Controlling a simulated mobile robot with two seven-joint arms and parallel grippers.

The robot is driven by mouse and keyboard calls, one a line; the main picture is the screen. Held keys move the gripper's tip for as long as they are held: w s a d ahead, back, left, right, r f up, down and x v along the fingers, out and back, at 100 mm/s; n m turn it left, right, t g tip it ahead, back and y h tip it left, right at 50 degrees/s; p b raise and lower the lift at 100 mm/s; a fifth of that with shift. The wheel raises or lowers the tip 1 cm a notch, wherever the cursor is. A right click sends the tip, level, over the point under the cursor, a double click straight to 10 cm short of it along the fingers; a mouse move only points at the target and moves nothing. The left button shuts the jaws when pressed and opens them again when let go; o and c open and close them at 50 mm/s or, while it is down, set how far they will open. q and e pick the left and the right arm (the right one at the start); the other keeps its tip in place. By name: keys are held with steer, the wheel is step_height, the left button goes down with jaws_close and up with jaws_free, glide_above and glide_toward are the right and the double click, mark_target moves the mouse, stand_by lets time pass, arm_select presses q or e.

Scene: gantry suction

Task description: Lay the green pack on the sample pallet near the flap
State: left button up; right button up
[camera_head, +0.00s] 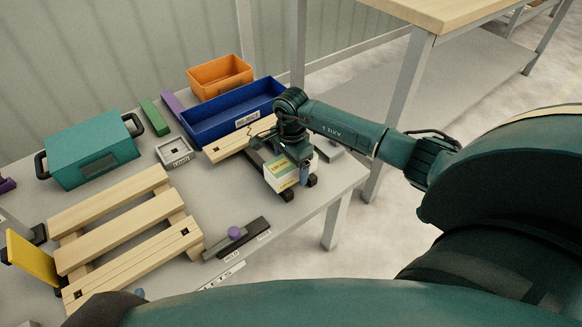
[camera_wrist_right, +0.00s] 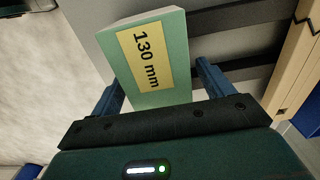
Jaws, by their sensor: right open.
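The green pack (camera_head: 287,176) is near the right part of the table, under my right wrist in the head view. In the right wrist view the pack (camera_wrist_right: 148,58) is a pale green block with a yellow "130 mm" label. My right gripper (camera_wrist_right: 160,88) is open, with a blue finger on either side of the pack and a visible gap at the right finger. In the head view this gripper (camera_head: 298,184) partly hides the pack. The sample pallet (camera_head: 117,243) is slatted wood at the left. The yellow flap (camera_head: 31,261) stands tilted at its left end. My left gripper is not in view.
A blue bin (camera_head: 228,113) and an orange bin (camera_head: 220,75) stand at the back. A teal case (camera_head: 93,152) and a small grey tray (camera_head: 174,152) are behind the pallet.

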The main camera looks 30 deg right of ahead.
steer(key=shift+c, duration=0.2)
steer(key=c, duration=1.2)
steer(key=shift+c, duration=0.2)
steer(key=shift+r, duration=0.15)
